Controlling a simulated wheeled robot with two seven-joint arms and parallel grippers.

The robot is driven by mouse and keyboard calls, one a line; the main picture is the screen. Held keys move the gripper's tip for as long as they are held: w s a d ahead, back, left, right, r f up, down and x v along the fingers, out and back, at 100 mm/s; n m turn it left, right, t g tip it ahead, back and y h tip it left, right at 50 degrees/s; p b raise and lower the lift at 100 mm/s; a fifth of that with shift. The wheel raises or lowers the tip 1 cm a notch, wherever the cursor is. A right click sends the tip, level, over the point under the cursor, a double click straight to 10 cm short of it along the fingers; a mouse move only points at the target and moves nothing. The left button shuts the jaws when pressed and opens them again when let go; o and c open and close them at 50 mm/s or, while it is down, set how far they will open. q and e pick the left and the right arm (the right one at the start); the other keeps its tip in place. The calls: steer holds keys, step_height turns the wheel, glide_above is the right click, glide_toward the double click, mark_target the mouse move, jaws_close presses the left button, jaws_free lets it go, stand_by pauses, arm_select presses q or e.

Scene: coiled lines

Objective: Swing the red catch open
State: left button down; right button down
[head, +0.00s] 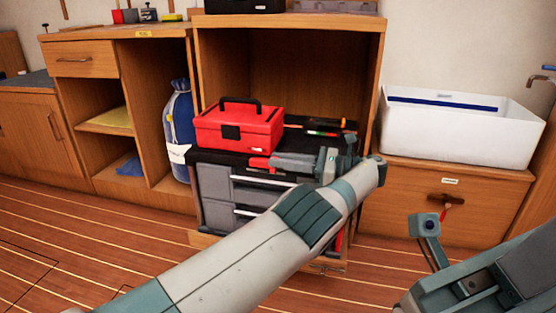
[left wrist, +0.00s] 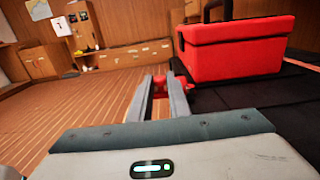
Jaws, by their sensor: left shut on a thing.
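The red catch (head: 258,163) is a small red piece at the front top edge of a grey tool chest (head: 214,184). My left gripper (head: 272,162) reaches it from the right in the head view and is shut on it. In the left wrist view the red catch (left wrist: 159,87) shows between the two fingers (left wrist: 164,92). The fingers hide part of it, so I cannot tell its exact angle. Part of my right arm shows at the lower right of the head view, but its fingers are not seen.
A red toolbox (head: 240,128) with a black handle stands on the chest's black top, close to my left fingers. Tools (head: 325,125) lie beside it. A blue bag (head: 179,130) stands left of the chest. A white basin (head: 460,130) is at right. Floor at left is clear.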

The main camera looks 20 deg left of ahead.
stand_by(0.3)
arm_select(q)
steer(key=c, duration=1.7)
jaws_free()
steer(key=shift+o, duration=0.2)
